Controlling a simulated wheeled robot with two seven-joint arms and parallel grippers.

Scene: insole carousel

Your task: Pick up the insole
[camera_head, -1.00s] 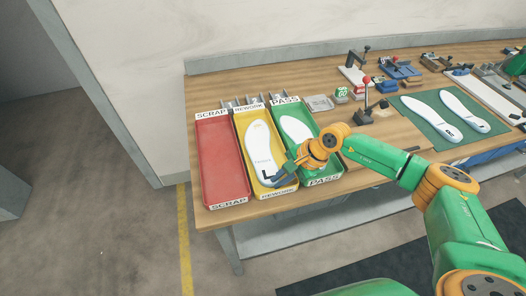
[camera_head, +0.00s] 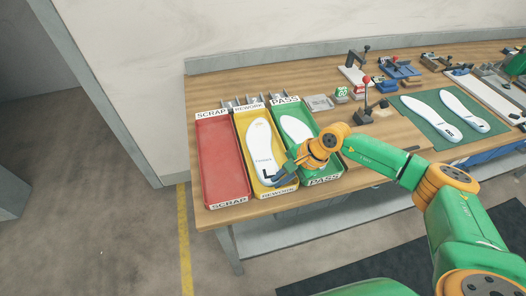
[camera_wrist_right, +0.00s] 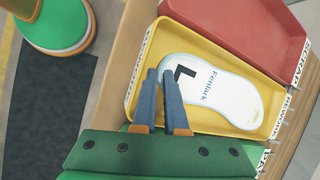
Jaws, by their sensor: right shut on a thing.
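A white insole (camera_head: 261,143) with "Fenlark" lettering and a black L mark lies lengthwise over the yellow REWORK tray (camera_head: 243,150). It also shows in the right wrist view (camera_wrist_right: 225,92), with the yellow tray (camera_wrist_right: 146,58) around it. My right gripper (camera_head: 268,182) is at the insole's near end, by the L mark. In the right wrist view its two dark fingers (camera_wrist_right: 161,73) are close together and shut on the insole's edge. I cannot tell whether the insole is clear of the tray floor. My left gripper is not in view.
The red SCRAP tray (camera_head: 222,160) stands to the left, empty. The green PASS tray (camera_head: 327,165) to the right holds another white insole (camera_head: 296,129). A green mat (camera_head: 421,117) with two insoles lies further right. Fixtures and small tools crowd the bench's back.

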